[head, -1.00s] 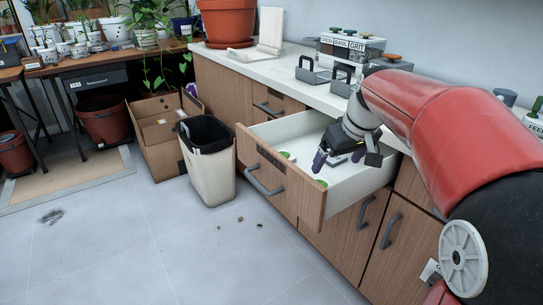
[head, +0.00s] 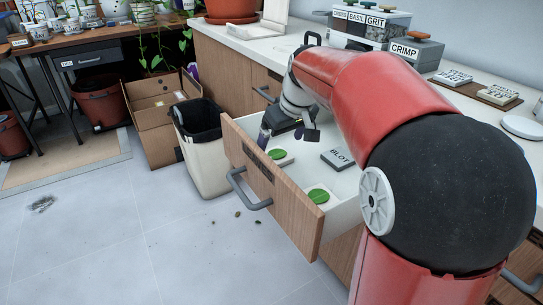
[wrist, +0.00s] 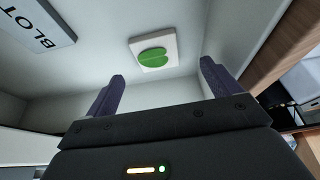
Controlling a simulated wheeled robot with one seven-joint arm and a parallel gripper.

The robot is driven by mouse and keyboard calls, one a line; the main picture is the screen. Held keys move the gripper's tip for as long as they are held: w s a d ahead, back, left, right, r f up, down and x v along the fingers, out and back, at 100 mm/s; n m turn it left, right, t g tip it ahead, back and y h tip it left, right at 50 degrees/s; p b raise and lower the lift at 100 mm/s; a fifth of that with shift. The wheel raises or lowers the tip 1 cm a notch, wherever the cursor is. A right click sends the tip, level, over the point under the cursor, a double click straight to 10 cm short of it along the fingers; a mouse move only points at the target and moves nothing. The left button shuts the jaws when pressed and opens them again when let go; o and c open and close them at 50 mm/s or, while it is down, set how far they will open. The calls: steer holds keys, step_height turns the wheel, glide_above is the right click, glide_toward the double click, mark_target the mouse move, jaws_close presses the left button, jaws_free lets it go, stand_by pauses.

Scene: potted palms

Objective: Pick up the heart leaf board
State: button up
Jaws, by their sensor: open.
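Two pale boards with green leaf shapes lie apart inside the open drawer: a far one (head: 280,157) and one near the drawer's front corner (head: 318,198). The wrist view shows one leaf board (wrist: 153,53), a white square with a broad, rounded green leaf and a pale midline. The leaf outlines are too small in the head view to tell which is the heart leaf. My gripper (head: 286,134) is inside the drawer near the far leaf board, open and empty. In the wrist view its purple fingers (wrist: 161,86) stand wide apart, with the leaf board beyond them, untouched.
A grey BLOT board (head: 339,158) lies in the drawer, also in the wrist view (wrist: 38,27). The drawer front (head: 268,190) and walls bound the space. A bin (head: 203,150) stands left of the drawer. Labelled boxes (head: 370,27) and other boards are on the counter.

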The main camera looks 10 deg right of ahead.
mark_target(276, 156)
steer(key=x, duration=0.6)
steer(key=shift+w+d, duration=0.1)
steer(key=shift+d, duration=0.15)
steer(key=c, duration=1.1)
steer(key=shift+o, duration=0.2)
